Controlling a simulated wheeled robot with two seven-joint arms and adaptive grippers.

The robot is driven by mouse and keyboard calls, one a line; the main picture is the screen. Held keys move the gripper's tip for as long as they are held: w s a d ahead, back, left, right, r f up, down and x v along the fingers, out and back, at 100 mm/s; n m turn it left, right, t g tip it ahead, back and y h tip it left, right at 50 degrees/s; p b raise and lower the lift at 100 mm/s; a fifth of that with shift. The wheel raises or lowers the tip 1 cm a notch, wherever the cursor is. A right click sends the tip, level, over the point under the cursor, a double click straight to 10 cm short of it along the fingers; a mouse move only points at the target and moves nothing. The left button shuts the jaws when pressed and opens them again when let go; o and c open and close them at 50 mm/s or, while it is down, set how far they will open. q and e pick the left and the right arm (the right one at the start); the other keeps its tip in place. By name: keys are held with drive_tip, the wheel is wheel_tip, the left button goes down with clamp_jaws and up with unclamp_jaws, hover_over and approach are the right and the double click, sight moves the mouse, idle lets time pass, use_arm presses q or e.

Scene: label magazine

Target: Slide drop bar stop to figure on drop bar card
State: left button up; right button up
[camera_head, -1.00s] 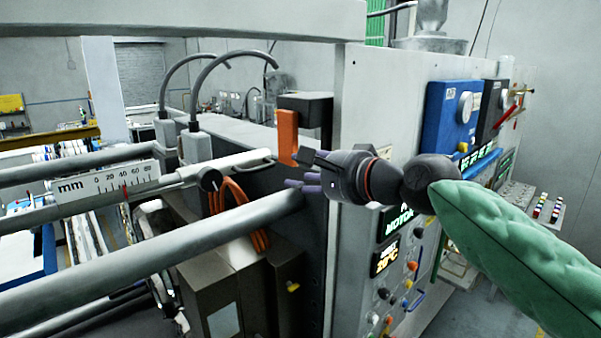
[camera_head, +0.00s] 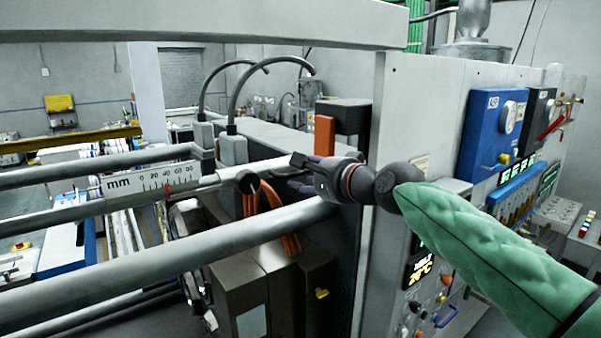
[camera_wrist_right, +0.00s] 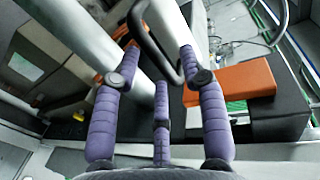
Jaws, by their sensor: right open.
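The drop bar stop, seemingly the black round knob (camera_head: 247,182) on a thin pale bar, sits right of the white mm scale (camera_head: 150,183). A red pointer (camera_head: 168,188) stands near 40 on that scale. My right gripper (camera_head: 298,173) is just right of the knob, close to the bar's end and apart from the knob. In the right wrist view its purple fingers (camera_wrist_right: 160,78) are spread, with nothing held between them. I cannot make out the knob there. No drop bar card can be made out. My left gripper is out of view.
An orange block (camera_head: 324,136) stands just behind my right gripper; it also shows in the wrist view (camera_wrist_right: 232,82). A thick grey bar (camera_head: 180,250) runs in front, below the scale. Orange cables (camera_head: 285,228) hang beneath. A control panel wall (camera_head: 425,110) stands at right.

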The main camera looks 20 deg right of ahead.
drive_tip(key=shift+x, duration=0.95)
clamp_jaws()
drive_tip(key=shift+p, duration=0.35)
drive_tip(key=shift+w+d, duration=0.1)
drive_tip(key=shift+d, duration=0.1)
unclamp_jaws()
drive_tip(key=shift+a, duration=0.1)
drive_tip(key=v, duration=1.2)
